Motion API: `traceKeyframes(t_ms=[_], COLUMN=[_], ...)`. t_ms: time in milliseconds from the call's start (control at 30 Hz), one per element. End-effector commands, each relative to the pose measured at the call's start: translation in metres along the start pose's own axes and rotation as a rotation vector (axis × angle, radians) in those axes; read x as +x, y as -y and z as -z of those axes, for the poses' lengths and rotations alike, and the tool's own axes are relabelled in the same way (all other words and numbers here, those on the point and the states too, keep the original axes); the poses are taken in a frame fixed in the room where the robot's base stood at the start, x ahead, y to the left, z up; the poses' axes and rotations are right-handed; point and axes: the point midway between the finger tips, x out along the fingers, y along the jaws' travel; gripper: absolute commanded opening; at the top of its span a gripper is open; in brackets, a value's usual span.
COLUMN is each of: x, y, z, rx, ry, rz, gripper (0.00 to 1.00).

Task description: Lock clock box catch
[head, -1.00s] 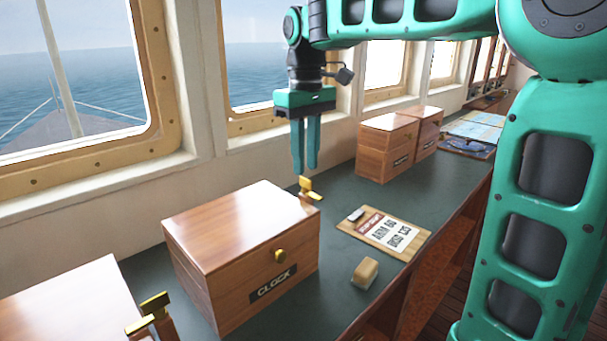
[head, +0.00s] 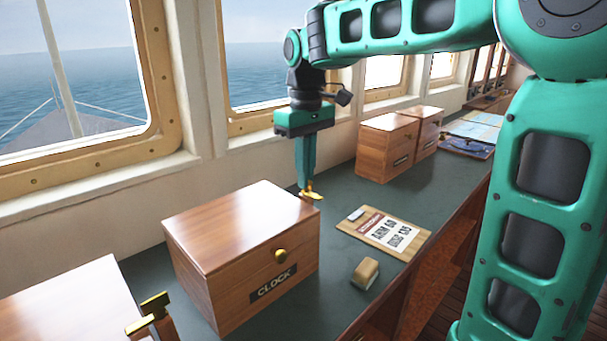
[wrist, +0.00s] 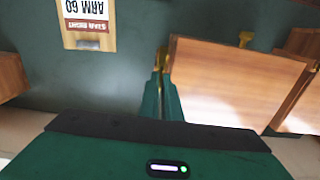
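The clock box (head: 225,235) is a brown wooden box with a "CLOCK" label and a round brass knob on its front. Its lid is down. A brass catch (head: 312,196) sits at its far right side, and it also shows in the wrist view (wrist: 162,58). My gripper (head: 306,190) points down over the catch with its fingers close together. In the wrist view my gripper (wrist: 161,82) has its fingertips at the catch, shut on its tab. The fingers hide part of the catch.
A wooden block (head: 365,272) and a clipboard (head: 385,232) lie on the dark counter right of the box. Another box with a brass catch (head: 150,312) stands at the near left. More boxes (head: 388,147) stand farther back, by the windows.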

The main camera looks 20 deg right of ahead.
Motion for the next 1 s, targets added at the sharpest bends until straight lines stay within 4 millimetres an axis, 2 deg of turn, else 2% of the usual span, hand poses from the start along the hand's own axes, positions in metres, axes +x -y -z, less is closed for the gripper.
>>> traceKeyframes(t_ms=[367,1000], x=[-0.0005,-0.0008], y=[-0.0008,-0.0005], z=[0.0001,0.0003], rx=[0.133,0.716], ry=[-0.001,-0.003], rz=[0.0,0.0], gripper=[0.0,0.0])
